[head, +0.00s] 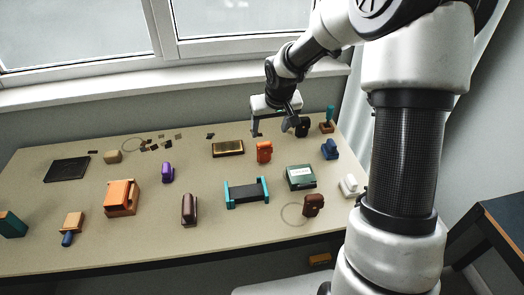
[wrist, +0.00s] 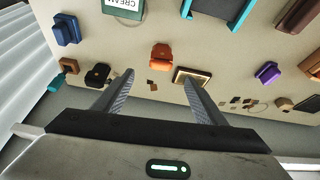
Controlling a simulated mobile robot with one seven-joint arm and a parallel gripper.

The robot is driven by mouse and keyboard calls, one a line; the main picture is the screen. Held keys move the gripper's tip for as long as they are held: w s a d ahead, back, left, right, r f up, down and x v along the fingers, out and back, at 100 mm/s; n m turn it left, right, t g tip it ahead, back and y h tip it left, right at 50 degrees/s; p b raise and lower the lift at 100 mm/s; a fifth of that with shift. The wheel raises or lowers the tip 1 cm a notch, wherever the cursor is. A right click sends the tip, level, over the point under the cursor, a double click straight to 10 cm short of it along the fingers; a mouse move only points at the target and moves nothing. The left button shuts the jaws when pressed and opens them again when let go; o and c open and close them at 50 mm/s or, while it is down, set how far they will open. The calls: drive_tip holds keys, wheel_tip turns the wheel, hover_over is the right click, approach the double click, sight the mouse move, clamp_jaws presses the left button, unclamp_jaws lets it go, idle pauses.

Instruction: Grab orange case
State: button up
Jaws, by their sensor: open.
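A small orange case-like piece (head: 264,152), rounded on top, stands on the table right of centre. It also shows in the wrist view (wrist: 160,55), ahead of the gap between my fingers. A larger orange block-shaped piece (head: 122,197) sits further left; the pictures do not settle which one is the orange case. My gripper (head: 274,128) is open and empty, above the back of the table, behind the small orange piece and apart from it. Its two fingers are spread in the wrist view (wrist: 158,78).
A gold-topped block (head: 228,148) lies left of the small orange piece, and a green box (head: 300,177) lies in front right. A black piece (head: 302,127) stands close to my gripper. A teal-ended holder (head: 246,193) is nearer the front. The window wall borders the back.

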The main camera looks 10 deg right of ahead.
sight(264, 143)
drive_tip(key=x, duration=0.7)
drive_tip(key=shift+w+b+x, duration=0.15)
drive_tip(key=shift+x, duration=1.15)
drive_tip(key=shift+w+b+x, duration=0.15)
drive_tip(key=shift+w+x, duration=0.05)
drive_tip(key=shift+x, duration=1.15)
drive_tip(key=shift+a+r, duration=0.15)
drive_tip(key=shift+c, duration=0.5)
drive_tip(key=c, duration=1)
